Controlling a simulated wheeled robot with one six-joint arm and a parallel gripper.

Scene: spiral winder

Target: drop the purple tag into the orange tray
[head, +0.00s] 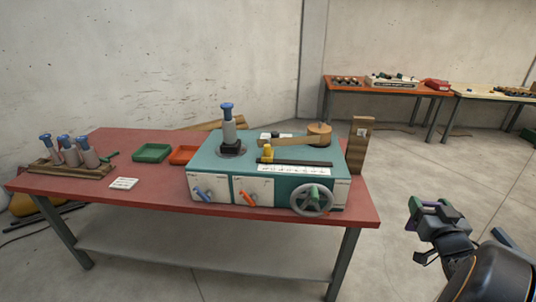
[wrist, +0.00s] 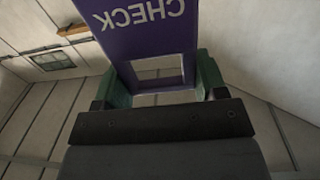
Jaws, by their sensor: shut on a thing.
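My gripper (head: 430,211) is at the right of the head view, in front of and to the right of the red table, over open floor. It is shut on the purple tag (head: 415,204). In the wrist view the purple tag (wrist: 148,38) is between the green fingers, reads "CHECK" upside down and has a square hole near the jaws. The orange tray (head: 184,155) is on the red table, left of the teal machine, which hides part of it. The tray is far from my gripper.
The teal winding machine (head: 215,167) with a handwheel (head: 312,200) fills the right part of the red table (head: 150,198). A green tray (head: 151,152) is left of the orange one. A rack of blue-topped spindles (head: 70,171) stands at the left end. Other tables stand behind.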

